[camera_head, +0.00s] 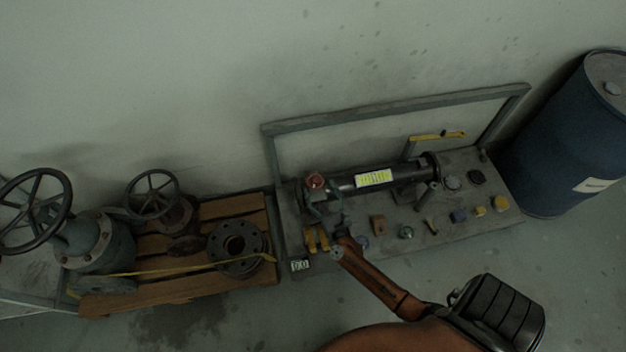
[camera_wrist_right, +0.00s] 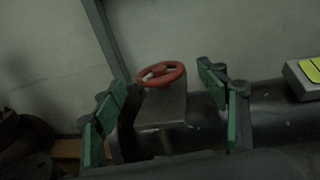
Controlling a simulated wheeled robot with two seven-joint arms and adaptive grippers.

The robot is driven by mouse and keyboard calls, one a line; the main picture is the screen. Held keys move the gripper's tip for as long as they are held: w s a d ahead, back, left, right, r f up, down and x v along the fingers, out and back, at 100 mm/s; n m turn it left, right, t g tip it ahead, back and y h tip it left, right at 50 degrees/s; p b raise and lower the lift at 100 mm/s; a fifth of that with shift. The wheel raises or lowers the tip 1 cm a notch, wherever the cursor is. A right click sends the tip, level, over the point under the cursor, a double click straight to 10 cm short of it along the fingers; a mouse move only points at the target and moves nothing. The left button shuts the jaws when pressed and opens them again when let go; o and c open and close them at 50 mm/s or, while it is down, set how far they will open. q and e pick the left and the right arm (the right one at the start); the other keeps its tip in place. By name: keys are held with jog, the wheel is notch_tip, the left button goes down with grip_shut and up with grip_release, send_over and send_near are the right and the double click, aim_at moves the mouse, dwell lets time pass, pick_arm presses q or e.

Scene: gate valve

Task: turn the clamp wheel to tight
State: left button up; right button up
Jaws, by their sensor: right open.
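The clamp wheel is a small red handwheel (camera_head: 314,181) at the left end of a dark pipe (camera_head: 400,173) on a grey bench. In the right wrist view the red wheel (camera_wrist_right: 161,74) sits on top of a grey block, between and beyond my fingers. My right gripper (camera_wrist_right: 167,105) is open and empty, its green-padded fingers spread to either side of the wheel. In the head view my right gripper (camera_head: 328,218) is dark and small, just below the wheel; contact cannot be told there. My left gripper is not in view.
The bench (camera_head: 440,236) has a raised grey frame (camera_head: 400,108) behind it and several small parts on top. A wooden pallet (camera_head: 215,289) with large valves stands left. A blue barrel (camera_head: 560,150) stands right. A yellow label (camera_head: 373,179) is on the pipe.

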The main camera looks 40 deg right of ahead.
aim_at(312, 174)
jog(key=b+x, duration=0.1)
jog(key=x, duration=0.4)
jog(key=shift+f, duration=0.1)
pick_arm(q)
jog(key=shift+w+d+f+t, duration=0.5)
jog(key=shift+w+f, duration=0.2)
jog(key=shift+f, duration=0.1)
pick_arm(e)
jog(key=shift+c, duration=0.6)
jog(key=c, duration=1.1)
